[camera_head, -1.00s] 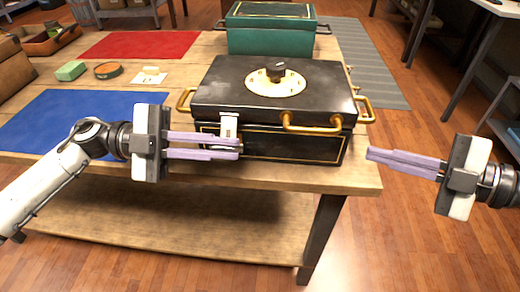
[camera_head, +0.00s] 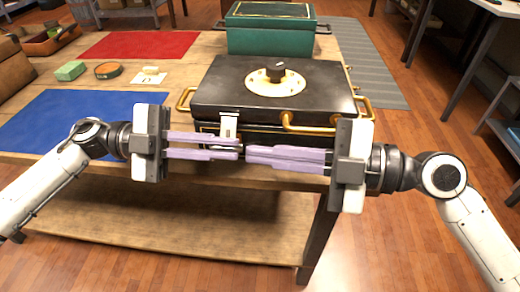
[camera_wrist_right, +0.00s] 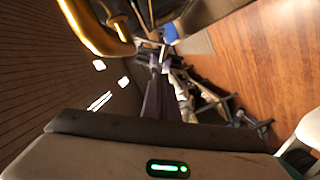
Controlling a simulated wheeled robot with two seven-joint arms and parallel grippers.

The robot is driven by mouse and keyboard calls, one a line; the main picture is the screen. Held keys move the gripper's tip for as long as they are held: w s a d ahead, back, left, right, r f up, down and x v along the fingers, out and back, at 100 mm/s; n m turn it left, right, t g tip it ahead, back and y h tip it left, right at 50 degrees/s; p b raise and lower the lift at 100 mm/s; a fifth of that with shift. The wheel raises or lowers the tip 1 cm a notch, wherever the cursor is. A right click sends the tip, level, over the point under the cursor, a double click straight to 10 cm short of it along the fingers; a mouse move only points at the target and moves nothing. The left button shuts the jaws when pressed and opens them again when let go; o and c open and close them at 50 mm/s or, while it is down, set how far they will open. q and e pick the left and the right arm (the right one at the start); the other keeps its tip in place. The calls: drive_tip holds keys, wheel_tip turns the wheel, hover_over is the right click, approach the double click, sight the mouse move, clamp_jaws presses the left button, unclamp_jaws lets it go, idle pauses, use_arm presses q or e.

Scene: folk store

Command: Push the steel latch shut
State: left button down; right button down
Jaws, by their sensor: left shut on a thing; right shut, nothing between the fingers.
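The steel latch (camera_head: 228,124) is a small pale metal plate on the front of the black box (camera_head: 210,90), left of the middle. My left gripper (camera_head: 240,149) comes in from the left, its lilac fingers shut on the latch's lower part, which they mostly hide. My right gripper (camera_head: 247,154) comes in from the right along the box front. Its fingers are together and empty, tips close to the left fingertips; I cannot tell if they touch. Its fingers also show in the right wrist view (camera_wrist_right: 156,72), below a brass handle (camera_wrist_right: 95,28).
The box has a dial (camera_head: 275,80) on its lid and a front brass handle (camera_head: 312,129) just above my right fingers. A green box (camera_head: 270,35) stands behind. A blue mat (camera_head: 60,115) lies left. The table's front edge (camera_head: 260,178) is just below both grippers.

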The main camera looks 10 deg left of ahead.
use_arm(q)
drive_tip(key=shift+s, duration=0.1)
use_arm(e)
drive_tip(key=shift+w+a+f, duration=0.65)
drive_tip(key=shift+w+a, duration=0.05)
drive_tip(key=shift+w, duration=0.15)
